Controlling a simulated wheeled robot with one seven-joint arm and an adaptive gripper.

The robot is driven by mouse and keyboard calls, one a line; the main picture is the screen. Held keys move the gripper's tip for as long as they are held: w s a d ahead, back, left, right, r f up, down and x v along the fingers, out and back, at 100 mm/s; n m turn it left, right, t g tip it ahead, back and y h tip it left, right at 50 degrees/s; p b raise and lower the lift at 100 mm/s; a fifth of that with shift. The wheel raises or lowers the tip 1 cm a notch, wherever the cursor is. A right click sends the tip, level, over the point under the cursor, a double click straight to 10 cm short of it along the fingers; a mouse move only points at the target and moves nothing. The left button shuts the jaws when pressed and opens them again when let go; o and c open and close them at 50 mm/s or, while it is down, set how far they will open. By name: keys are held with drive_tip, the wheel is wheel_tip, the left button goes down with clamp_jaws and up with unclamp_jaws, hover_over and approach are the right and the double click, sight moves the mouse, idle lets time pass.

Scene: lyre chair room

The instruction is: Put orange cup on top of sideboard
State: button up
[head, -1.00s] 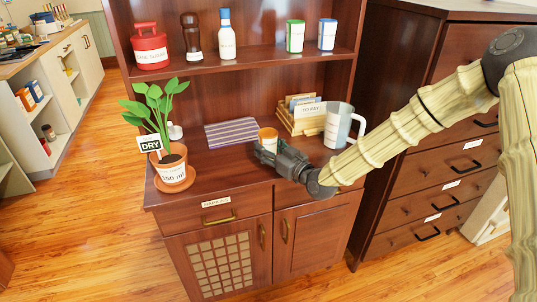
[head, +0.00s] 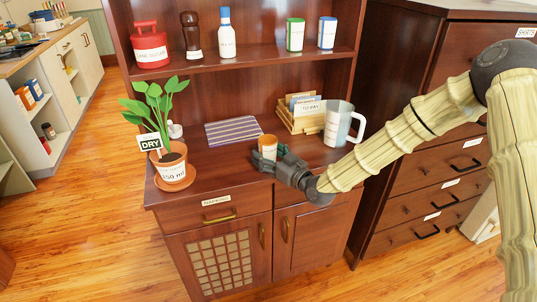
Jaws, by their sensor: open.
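The small orange cup (head: 268,142) is upright at the sideboard's worktop, near the middle; it has a pale patch on its front. The sideboard (head: 235,168) is dark reddish wood, with a shelf above its worktop. My gripper (head: 264,159) is open, low over the worktop, with its fingers at the near side of the cup. The fingers hide the cup's base, so I cannot tell whether they touch it or whether the base rests fully on the wood.
A potted plant (head: 172,172) stands on a saucer at the left. A striped mat (head: 233,131) lies behind the cup. A letter holder (head: 299,122) and a clear jug (head: 338,124) stand to the right. Shelf (head: 260,54) with several containers overhead. Bare worktop lies left of my gripper.

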drive_tip(key=shift+r, duration=0.25)
drive_tip(key=b+v, duration=0.1)
drive_tip(key=v, duration=1.1)
drive_tip(key=shift+d+f, duration=0.1)
drive_tip(key=shift+f, duration=0.05)
drive_tip(key=s+d+f+m+g+h, duration=0.2)
drive_tip(key=s+f+g+h, duration=0.15)
drive_tip(key=s+f, duration=0.85)
drive_tip(key=s+d+f+m+g+h, duration=0.3)
drive_tip(key=s+f, duration=0.4)
drive_tip(key=f, duration=0.8)
drive_tip(key=s+d+f+m+g+h, duration=0.1)
drive_tip(key=s+d+f+g, duration=0.1)
drive_tip(key=s, duration=0.5)
drive_tip(key=s+d+f+m+g+h, duration=0.1)
drive_tip(key=s+d+f+g+h, duration=0.1)
drive_tip(key=s, duration=0.6)
drive_tip(key=s+d+f+m+g+h, duration=0.1)
drive_tip(key=s+d+f+g+h, duration=0.1)
drive_tip(key=s+d+f, duration=0.3)
drive_tip(key=s+d+g, duration=0.1)
drive_tip(key=s, duration=0.2)
drive_tip(key=shift+s+f, duration=0.25)
